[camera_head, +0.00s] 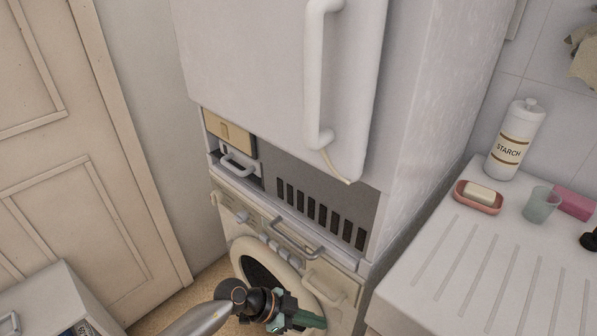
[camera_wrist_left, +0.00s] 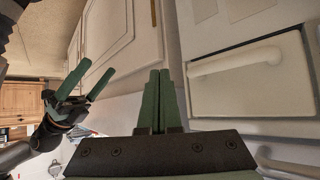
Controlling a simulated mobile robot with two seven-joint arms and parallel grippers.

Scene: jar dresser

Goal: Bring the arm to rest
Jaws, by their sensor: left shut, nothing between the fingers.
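My left gripper (camera_head: 318,318) has green fingers and is low in the head view, in front of the white washing machine's round door (camera_head: 262,270). In the left wrist view my left gripper (camera_wrist_left: 159,72) has its two fingers pressed together with nothing between them. My right gripper (camera_wrist_left: 101,65) shows at the left of the left wrist view, its green fingers spread apart and empty. The right gripper is not seen in the head view.
A tall white cabinet with a long handle (camera_head: 314,75) stands above the washing machine. At right a ribbed white drainer (camera_head: 480,270) carries a starch bottle (camera_head: 514,140), a soap dish (camera_head: 478,203) and a cup (camera_head: 540,205). A panelled door (camera_head: 70,150) is at left.

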